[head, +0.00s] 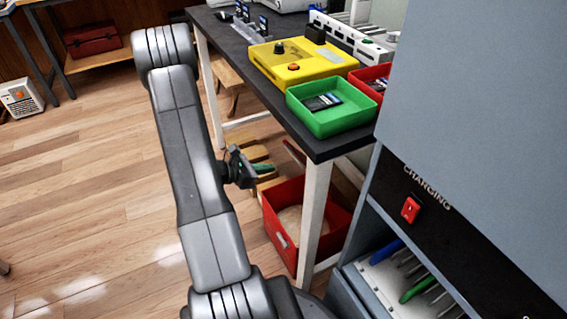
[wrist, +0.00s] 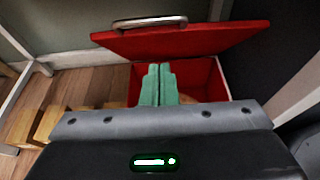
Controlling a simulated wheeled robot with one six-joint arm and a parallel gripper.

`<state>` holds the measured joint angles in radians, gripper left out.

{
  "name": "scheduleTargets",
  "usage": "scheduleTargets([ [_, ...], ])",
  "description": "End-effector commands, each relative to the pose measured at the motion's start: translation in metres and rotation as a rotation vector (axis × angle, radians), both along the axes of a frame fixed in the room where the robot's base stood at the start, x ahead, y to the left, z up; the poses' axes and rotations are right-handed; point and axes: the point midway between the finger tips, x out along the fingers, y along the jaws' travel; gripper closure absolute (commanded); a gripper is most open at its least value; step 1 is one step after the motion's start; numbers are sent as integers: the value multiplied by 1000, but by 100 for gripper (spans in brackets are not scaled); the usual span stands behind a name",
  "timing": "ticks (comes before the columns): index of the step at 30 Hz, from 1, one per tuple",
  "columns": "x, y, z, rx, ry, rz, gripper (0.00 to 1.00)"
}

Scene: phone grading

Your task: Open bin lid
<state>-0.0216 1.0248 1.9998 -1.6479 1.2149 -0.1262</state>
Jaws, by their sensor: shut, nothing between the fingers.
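The red bin (head: 275,212) stands on the floor under the table in the head view, its top uncovered and something tan inside. In the wrist view its red lid (wrist: 185,41), with a metal handle (wrist: 150,22), stands raised at the bin's far side, and the open bin (wrist: 212,82) shows below. My gripper (head: 264,168) has its green fingers together and empty, left of and above the bin in the head view. In the wrist view the closed fingers (wrist: 158,85) overlap the bin opening, apart from the handle. Contact with the bin cannot be told.
The dark table (head: 318,146) and its white leg (head: 314,220) stand close to the bin. On top are a green tray (head: 330,118) and a yellow device (head: 300,65). A grey charging cabinet (head: 470,90) stands at right. Open wooden floor lies at left.

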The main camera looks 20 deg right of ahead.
Motion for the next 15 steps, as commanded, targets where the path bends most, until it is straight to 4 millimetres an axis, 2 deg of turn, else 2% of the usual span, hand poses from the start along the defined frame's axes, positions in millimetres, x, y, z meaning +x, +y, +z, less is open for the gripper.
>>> scheduleTargets([
  [5, 3, -29, -12, 0, -1, -4, 100],
  [9, 6, -46, -1, 0, -3, -3, 100],
  [15, 9, -60, 6, 0, -1, 0, 100],
])
